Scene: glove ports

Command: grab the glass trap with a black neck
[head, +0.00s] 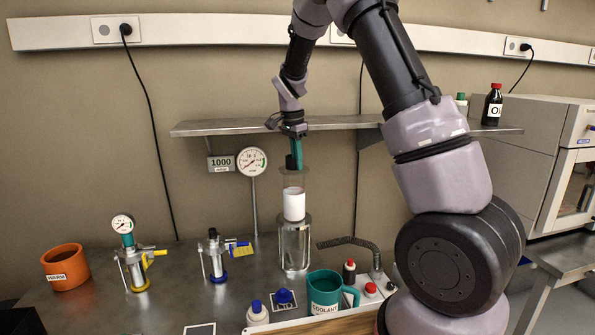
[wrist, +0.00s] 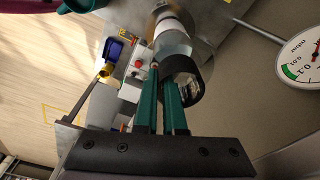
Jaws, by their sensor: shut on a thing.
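The glass trap (head: 293,180) is a clear upright tube with a white lower section and a black neck (head: 291,162) on top. My gripper (head: 295,155) comes down from above, its green fingers shut on the black neck. In the wrist view the green fingers (wrist: 163,100) meet the black neck (wrist: 187,78), with the clear glass beyond it. A clear glass cylinder (head: 294,248) stands on the bench directly below the trap. Whether the trap's lower end touches it or sits inside it, I cannot tell.
A steel shelf (head: 215,127) runs behind my gripper. A dial gauge (head: 252,162) on a post stands left of the trap. An orange pot (head: 65,267) is far left.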

